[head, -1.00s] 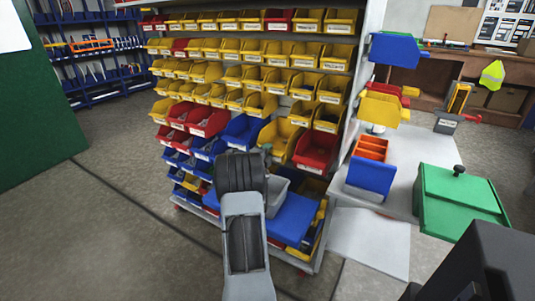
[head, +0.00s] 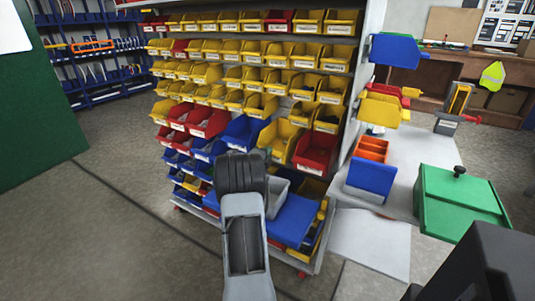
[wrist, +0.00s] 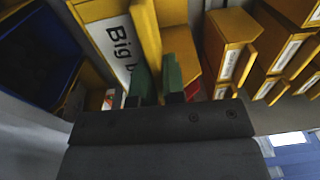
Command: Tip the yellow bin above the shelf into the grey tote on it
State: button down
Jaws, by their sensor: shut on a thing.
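The yellow bin (wrist: 149,35) with a white label starting "Big" fills the upper left of the wrist view. My gripper (wrist: 157,78) has its green fingertips on either side of the bin's yellow edge and is shut on it. In the head view a yellow bin (head: 283,136) stands out just beyond my wrist, and it appears to be the held one. The grey tote (head: 279,186) shows partly beside my forearm, on the blue shelf (head: 294,218). My arm hides part of the tote, and I cannot see inside the bin.
A rack of yellow, red and blue bins (head: 240,73) rises behind, close to my gripper. A red bin (head: 316,152) sits just right of the yellow one. A table (head: 404,160) with a green box (head: 455,200) and a blue bin (head: 371,178) stands to the right. The floor at left is clear.

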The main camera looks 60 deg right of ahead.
jog(key=shift+r, duration=0.25)
jog(key=shift+r+p, duration=0.4)
jog(key=shift+r, duration=0.6)
jog(key=a+b, duration=0.5)
jog(key=a, duration=2.4)
jog(key=shift+a+b, duration=0.15)
jog(key=shift+b, duration=0.15)
jog(key=shift+w, duration=0.15)
